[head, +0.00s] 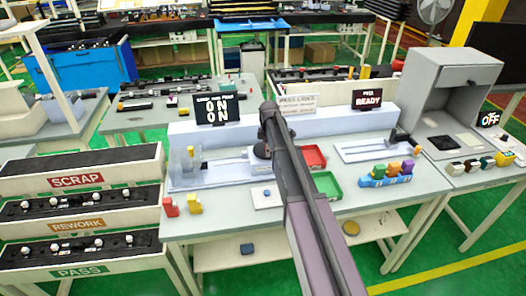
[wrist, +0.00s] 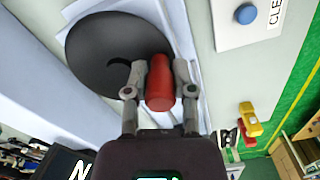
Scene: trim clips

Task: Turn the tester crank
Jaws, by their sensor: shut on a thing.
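The tester crank shows in the wrist view as a dark round disc (wrist: 105,60) with a curved slot and an upright red handle (wrist: 160,85). My gripper (wrist: 159,72) is shut on the red handle, one finger on each side. In the head view my arm crosses in front of the tester (head: 233,172) and hides most of the crank and the gripper. A display (head: 218,109) above the tester reads ON, and another (head: 367,98) at the right reads READY.
A white plate with a blue button (head: 267,193) lies in front of the tester. Red (head: 313,157) and green (head: 327,184) trays are to its right, with a holder of coloured clips (head: 386,180) beyond. Red (head: 170,207) and yellow (head: 194,204) blocks stand at the front left.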

